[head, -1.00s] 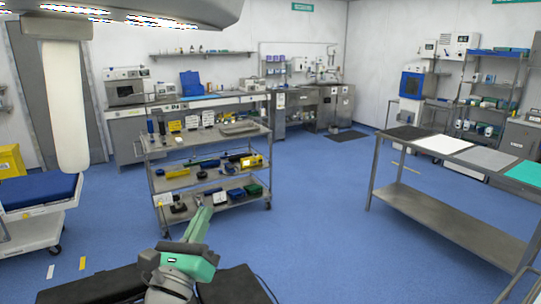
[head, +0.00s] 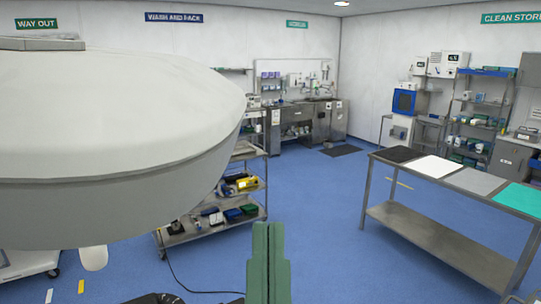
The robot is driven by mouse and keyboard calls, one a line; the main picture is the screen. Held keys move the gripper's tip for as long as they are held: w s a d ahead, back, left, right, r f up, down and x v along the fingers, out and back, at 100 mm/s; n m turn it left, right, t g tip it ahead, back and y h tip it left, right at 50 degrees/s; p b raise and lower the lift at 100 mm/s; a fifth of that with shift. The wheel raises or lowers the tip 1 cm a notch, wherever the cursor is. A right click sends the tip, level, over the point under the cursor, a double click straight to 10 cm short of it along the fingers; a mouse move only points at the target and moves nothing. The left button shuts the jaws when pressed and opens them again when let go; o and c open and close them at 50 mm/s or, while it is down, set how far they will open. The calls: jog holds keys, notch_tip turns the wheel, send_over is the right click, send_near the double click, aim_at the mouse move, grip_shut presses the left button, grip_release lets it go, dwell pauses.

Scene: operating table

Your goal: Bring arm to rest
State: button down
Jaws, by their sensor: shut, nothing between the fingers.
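My gripper (head: 268,228) shows at the bottom centre of the head view as two green fingers side by side, pointing up in the picture. The fingers lie together with nothing between them. It stands in front of the blue floor, just right of the lower end of the steel cart (head: 172,240), and appears to touch nothing. The rest of my arm is mostly out of view below.
A large pale lamp-like dome (head: 110,130) fills the upper left and hides much of the cart. A steel table (head: 420,232) with coloured mats stands at the right. Open blue floor (head: 320,200) lies between cart and table. A dark cable (head: 185,283) crosses the floor.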

notch_tip(320, 180, up, 18)
jog(key=p, duration=1.3)
jog(key=shift+f+p, duration=0.2)
jog(key=shift+p, duration=0.1)
jog(key=shift+a+f, duration=0.1)
